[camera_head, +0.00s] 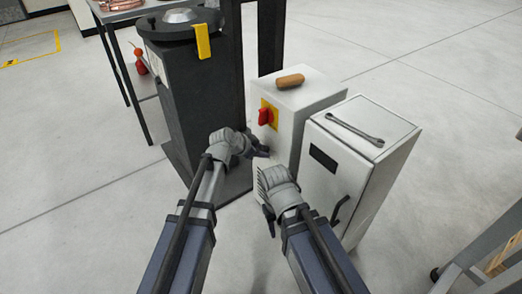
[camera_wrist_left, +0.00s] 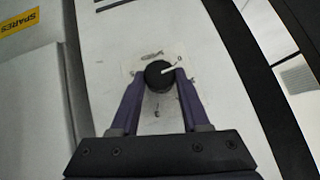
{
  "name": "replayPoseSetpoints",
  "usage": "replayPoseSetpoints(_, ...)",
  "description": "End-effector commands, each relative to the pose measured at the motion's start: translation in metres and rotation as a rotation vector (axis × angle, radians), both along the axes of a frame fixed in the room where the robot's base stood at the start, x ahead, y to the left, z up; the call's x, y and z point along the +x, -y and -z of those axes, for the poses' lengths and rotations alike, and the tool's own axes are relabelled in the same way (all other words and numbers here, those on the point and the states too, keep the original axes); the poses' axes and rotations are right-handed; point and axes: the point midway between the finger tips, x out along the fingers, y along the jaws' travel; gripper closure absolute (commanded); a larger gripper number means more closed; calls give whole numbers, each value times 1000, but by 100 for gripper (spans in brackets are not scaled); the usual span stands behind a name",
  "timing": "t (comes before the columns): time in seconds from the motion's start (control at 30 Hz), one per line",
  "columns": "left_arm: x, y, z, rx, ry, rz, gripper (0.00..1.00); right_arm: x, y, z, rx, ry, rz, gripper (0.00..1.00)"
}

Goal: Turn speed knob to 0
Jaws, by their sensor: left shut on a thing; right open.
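The speed knob (camera_wrist_left: 159,75) is a round black knob with a white pointer line, on a white panel in the left wrist view. The pointer aims right and slightly up, toward a small mark that looks like a 0. My left gripper (camera_wrist_left: 160,82) is shut on the knob, one finger on each side. In the head view my left gripper (camera_head: 262,152) is at the front of a white control box (camera_head: 289,138), and the knob is hidden there. My right gripper (camera_head: 268,205) is open and empty, lower, in front of the white cabinet.
A red switch on a yellow plate (camera_head: 268,114) is on the control box, with a brown handle (camera_head: 290,81) on top. A wrench (camera_head: 354,130) lies on the white cabinet (camera_head: 345,168). A dark machine column (camera_head: 205,100) stands left. A yellow SPARES label (camera_wrist_left: 19,23) shows in the wrist view.

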Motion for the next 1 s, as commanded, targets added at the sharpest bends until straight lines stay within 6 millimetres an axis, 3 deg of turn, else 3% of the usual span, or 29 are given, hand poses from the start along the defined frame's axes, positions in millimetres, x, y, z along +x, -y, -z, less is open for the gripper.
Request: replayPoseSetpoints(1.0,6,-4,1,-292,-406,1,100,0,0,2,0,0,0,50)
